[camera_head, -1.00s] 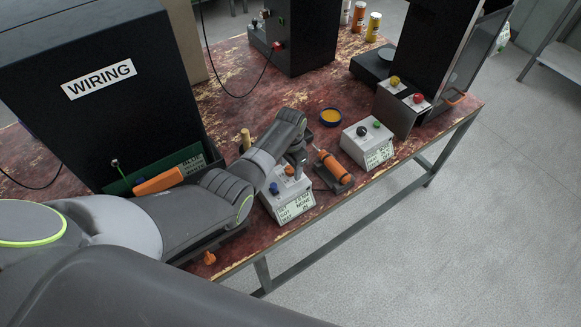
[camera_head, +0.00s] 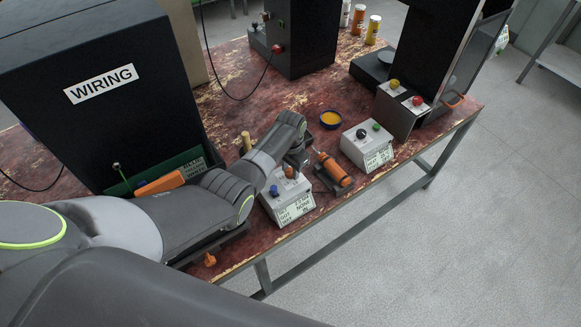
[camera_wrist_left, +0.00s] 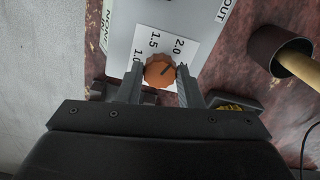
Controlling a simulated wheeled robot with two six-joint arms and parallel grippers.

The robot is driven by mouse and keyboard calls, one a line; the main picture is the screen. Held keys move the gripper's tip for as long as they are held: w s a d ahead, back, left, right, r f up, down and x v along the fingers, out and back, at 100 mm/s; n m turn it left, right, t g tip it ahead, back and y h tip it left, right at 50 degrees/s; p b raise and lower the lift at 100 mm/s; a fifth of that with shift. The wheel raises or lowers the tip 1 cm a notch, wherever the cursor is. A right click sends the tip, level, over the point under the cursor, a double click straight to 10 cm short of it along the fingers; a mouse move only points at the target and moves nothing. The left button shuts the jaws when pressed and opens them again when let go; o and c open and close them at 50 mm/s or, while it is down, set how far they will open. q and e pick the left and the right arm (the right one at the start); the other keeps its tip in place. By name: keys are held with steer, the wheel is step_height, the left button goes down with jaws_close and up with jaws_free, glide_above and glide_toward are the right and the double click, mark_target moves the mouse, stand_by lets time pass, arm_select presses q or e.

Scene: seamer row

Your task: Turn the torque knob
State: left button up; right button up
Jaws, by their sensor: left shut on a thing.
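The torque knob is a small orange ribbed knob (camera_wrist_left: 160,70) with a dark pointer line, on a white dial marked 1.0, 1.5 and 2.0 in the left wrist view. The pointer slants toward the 2.0 side. In the head view the knob (camera_head: 291,172) shows on top of a grey-white box (camera_head: 290,204) with a label on its front. My left gripper (camera_wrist_left: 159,76) is shut on the knob, one finger at each side. In the head view my left gripper (camera_head: 297,160) comes down over the box from behind. My right gripper is not in view.
A second box (camera_head: 367,147) with dark and green buttons stands further right. A black WIRING cabinet (camera_head: 105,110) stands at left.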

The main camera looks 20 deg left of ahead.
arm_select(q)
steer(key=n+p, duration=0.1)
steer(key=n, duration=0.4)
steer(key=n+p, duration=0.1)
steer(key=n, duration=0.4)
stand_by(0.4)
stand_by(0.4)
steer(key=o, duration=1)
steer(key=shift+c, duration=0.2)
steer(key=shift+r, duration=0.1)
